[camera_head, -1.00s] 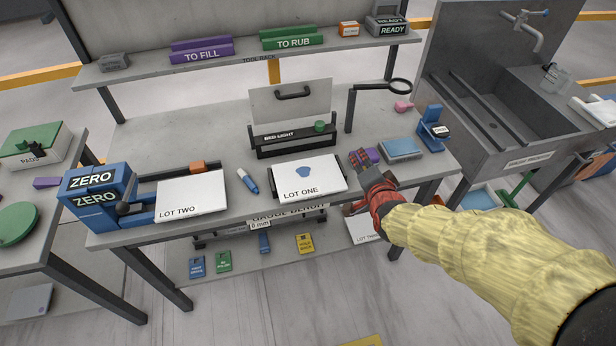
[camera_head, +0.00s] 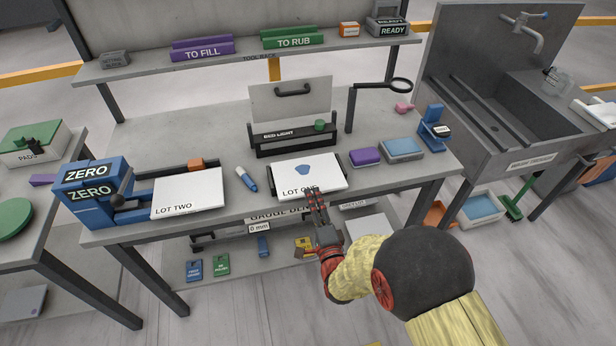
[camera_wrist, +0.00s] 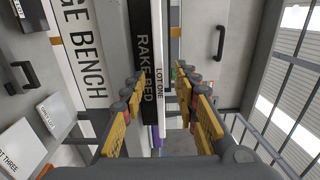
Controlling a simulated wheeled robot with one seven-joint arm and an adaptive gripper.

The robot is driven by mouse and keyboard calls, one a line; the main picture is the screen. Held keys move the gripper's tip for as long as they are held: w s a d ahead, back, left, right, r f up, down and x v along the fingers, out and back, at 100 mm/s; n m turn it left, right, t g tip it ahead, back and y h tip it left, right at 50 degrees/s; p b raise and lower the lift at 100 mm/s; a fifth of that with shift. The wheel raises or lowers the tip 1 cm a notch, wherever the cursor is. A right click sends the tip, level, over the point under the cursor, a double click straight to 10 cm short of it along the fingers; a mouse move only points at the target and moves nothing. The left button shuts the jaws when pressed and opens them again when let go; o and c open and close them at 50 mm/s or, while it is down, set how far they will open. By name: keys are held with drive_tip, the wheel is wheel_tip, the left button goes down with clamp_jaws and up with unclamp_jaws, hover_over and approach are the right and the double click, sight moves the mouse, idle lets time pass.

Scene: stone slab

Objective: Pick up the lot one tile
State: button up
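The lot one tile (camera_head: 308,174) is a white slab with a blue patch, lying flat on its black stand on the bench. My gripper (camera_head: 313,196) is at the tile's front edge, covering part of its label. In the wrist view my gripper (camera_wrist: 160,88) is open, with yellow finger pads apart. The tile's white edge (camera_wrist: 156,35), marked LOT ONE, and the black RAKE BED strip (camera_wrist: 143,45) show between the fingers. I cannot tell whether either finger touches the tile.
The lot two tile (camera_head: 188,193) lies to the left, with a blue marker (camera_head: 246,179) between the tiles. A purple block (camera_head: 365,156) and a blue-topped block (camera_head: 402,149) stand to the right. The bed light (camera_head: 293,136) is behind. A lower shelf (camera_head: 280,262) lies under the bench.

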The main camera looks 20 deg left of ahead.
sight(308, 175)
drive_tip(key=w, duration=0.2)
drive_tip(key=w+a+b, duration=0.1)
drive_tip(key=shift+w+a+f, duration=0.1)
drive_tip(key=shift+w+f, duration=0.1)
drive_tip(key=shift+w, duration=0.15)
drive_tip(key=shift+w+a+r, duration=0.1)
drive_tip(key=shift+w+a, duration=0.1)
drive_tip(key=shift+w, duration=0.1)
drive_tip(key=shift+c, duration=1)
clamp_jaws()
drive_tip(key=shift+r, duration=0.1)
